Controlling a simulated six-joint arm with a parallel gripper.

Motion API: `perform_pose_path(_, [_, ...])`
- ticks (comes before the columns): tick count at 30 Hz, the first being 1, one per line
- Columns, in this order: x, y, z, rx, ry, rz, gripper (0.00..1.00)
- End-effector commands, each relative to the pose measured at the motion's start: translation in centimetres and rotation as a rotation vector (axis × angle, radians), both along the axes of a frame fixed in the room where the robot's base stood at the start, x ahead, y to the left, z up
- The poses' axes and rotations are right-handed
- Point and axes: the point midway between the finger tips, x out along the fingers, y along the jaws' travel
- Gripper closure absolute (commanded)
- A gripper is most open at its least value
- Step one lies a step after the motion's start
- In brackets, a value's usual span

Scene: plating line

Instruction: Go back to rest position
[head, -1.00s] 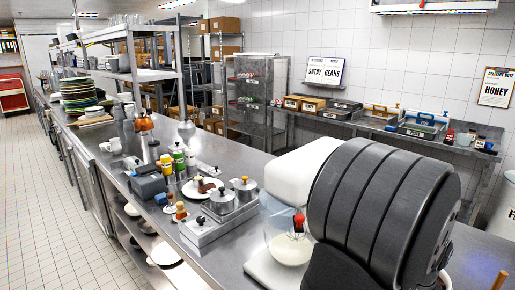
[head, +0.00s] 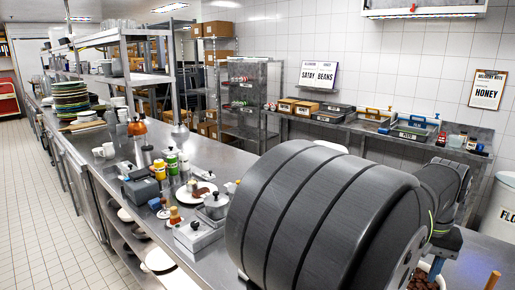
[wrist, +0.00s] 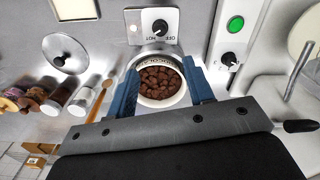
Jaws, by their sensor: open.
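My gripper (wrist: 160,70) is open. In the wrist view its two blue fingers lie on either side of a round white pot (wrist: 142,99) of brown chunks. Part of a label shows on the pot's rim. I cannot tell whether the fingers touch the pot or how far above the counter they are. In the head view my gripper (head: 440,262) shows in part at the lower right, a blue finger beside the pot's brown chunks (head: 424,282). My dark arm fills the lower middle and hides much of the counter.
A steel counter (head: 205,152) carries spice bottles (head: 172,162), a lidded metal pot (head: 215,206) and a plate stack (head: 70,94). In the wrist view, a knob panel (wrist: 155,25), a green button (wrist: 236,24) and a lever (wrist: 298,72) stand close to the fingers.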

Motion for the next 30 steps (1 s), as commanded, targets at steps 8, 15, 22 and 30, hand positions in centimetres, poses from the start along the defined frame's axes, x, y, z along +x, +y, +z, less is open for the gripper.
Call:
perform_pose_path(8, [0.0,0.1,-3.3,0.005,0.004,0.0,0.52])
perform_pose_path(15, [0.0,0.1,-8.1,0.005,0.004,0.0,0.52])
perform_pose_path(22, [0.0,0.1,-12.8,0.006,0.004,0.001,0.52])
perform_pose_path(30, [0.0,0.0,-16.4,0.001,0.0,0.064,0.52])
